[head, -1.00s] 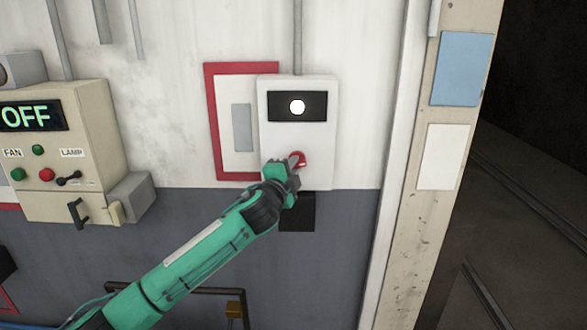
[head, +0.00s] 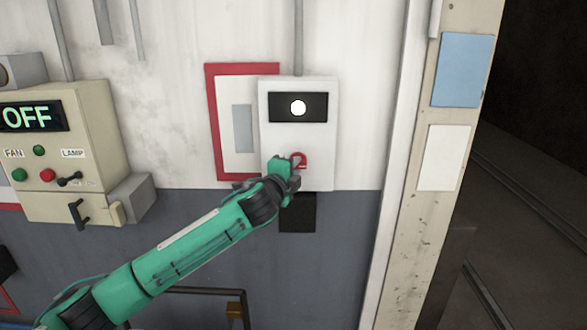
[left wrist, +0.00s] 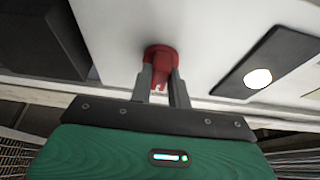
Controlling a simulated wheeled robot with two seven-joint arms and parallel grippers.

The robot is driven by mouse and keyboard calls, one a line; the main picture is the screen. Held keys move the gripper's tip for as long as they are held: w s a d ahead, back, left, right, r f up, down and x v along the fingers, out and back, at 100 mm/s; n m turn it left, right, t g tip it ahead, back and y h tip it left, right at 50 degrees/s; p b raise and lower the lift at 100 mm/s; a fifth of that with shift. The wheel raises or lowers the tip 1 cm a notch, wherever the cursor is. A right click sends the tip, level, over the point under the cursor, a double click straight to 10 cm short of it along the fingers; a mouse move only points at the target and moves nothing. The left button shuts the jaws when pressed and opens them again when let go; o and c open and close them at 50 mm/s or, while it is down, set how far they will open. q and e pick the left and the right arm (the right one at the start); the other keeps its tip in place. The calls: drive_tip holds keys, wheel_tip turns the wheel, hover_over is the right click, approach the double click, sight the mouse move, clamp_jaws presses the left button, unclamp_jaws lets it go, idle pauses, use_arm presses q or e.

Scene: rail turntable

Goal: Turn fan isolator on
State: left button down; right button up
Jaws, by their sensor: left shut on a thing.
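A white box (head: 321,145) on the wall carries a dark window with a lit white lamp (head: 298,108) and a red knob (head: 300,160) low on its front. In the left wrist view the red knob (left wrist: 162,57) shows between my fingers. My left gripper (head: 290,168) is shut on the knob, one finger on each side of it (left wrist: 161,82); it partly hides the knob in the head view. No label can be read on the white box. My right gripper is not in view.
At left, a cream panel (head: 105,140) shows a lit OFF sign (head: 30,117), FAN and LAMP labels, buttons and dark levers. A red-framed board (head: 212,110) is beside the white box. A black plate (head: 299,215) is below. A door frame stands at right.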

use_arm(q)
drive_tip(key=c, duration=1.3)
unclamp_jaws()
drive_tip(key=shift+d, duration=0.1)
drive_tip(key=b+v, duration=0.6)
drive_tip(key=v, duration=0.8)
drive_tip(key=shift+b, duration=0.35)
